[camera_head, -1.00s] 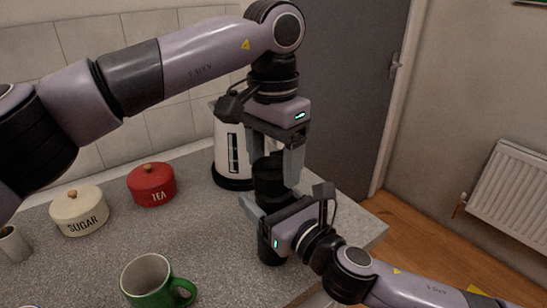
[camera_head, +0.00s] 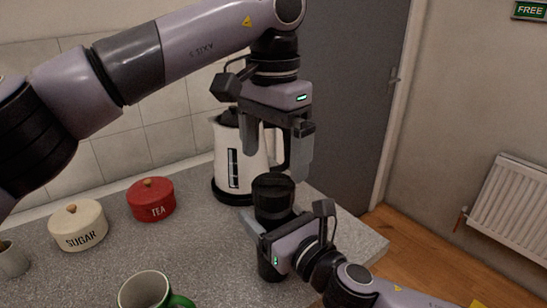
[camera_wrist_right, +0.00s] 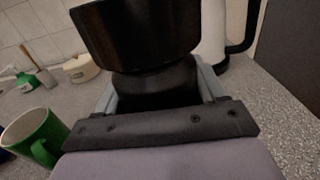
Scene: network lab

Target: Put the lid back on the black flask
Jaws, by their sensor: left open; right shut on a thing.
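The black flask (camera_head: 268,264) stands upright near the counter's right end. My right gripper (camera_head: 265,226) is shut around it; in the right wrist view its neck (camera_wrist_right: 155,85) shows between the fingers. The black lid (camera_head: 273,190) sits on top of the flask, wider than the neck, and it fills the top of the right wrist view (camera_wrist_right: 135,32). It looks about level; I cannot tell whether it is fully seated. My left gripper (camera_head: 274,165) is open and empty just above the lid, fingers pointing down.
A white kettle (camera_head: 228,165) stands close behind the flask. A red tea tin (camera_head: 152,201), a cream sugar tin (camera_head: 78,226) and a green mug (camera_head: 147,292) stand to the left on the grey counter (camera_head: 205,245). The counter ends just right of the flask.

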